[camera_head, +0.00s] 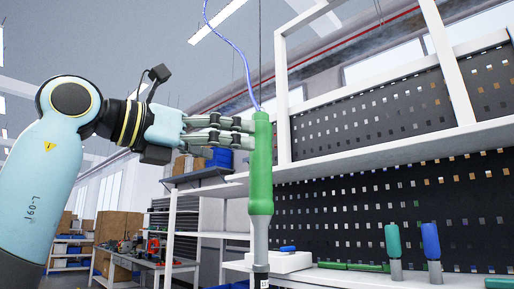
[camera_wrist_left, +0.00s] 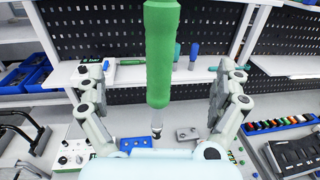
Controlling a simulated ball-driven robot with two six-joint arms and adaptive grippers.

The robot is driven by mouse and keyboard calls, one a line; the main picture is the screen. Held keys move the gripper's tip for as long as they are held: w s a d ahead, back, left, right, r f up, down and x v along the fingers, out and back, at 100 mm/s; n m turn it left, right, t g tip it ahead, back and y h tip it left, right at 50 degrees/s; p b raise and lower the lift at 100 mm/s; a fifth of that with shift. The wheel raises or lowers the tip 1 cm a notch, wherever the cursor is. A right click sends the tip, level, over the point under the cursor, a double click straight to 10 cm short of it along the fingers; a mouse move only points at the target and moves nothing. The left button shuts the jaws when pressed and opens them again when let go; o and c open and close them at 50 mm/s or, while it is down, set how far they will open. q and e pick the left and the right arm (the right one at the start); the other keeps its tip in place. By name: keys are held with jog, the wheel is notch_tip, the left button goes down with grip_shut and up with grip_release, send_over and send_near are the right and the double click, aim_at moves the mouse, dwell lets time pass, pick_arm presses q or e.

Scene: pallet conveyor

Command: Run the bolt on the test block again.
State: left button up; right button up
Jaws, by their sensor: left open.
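A green driver (camera_head: 261,160) with a grey lower shaft hangs upright from a blue cable. My left gripper (camera_head: 250,133) is at the upper part of its green body, with the fingers pointing right. In the left wrist view the green driver (camera_wrist_left: 160,55) stands between the two widely spread fingers (camera_wrist_left: 165,85), with a gap on each side. A small grey block (camera_wrist_left: 187,134) lies on the bench below, right of the driver's tip; it may be the test block. I cannot make out a bolt. My right gripper is not in view.
A teal-handled tool (camera_head: 392,242) and a blue-handled tool (camera_head: 431,242) stand on the shelf at right. A white control box (camera_wrist_left: 72,152) and a blue tray (camera_wrist_left: 135,143) sit on the bench. A black pegboard (camera_head: 350,215) is behind.

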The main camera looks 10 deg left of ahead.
aim_at(261, 152)
pick_arm(q)
jog(key=shift+p+x, duration=0.35)
jog(key=shift+x, duration=3.8)
grip_shut()
jog(key=shift+r, duration=0.15)
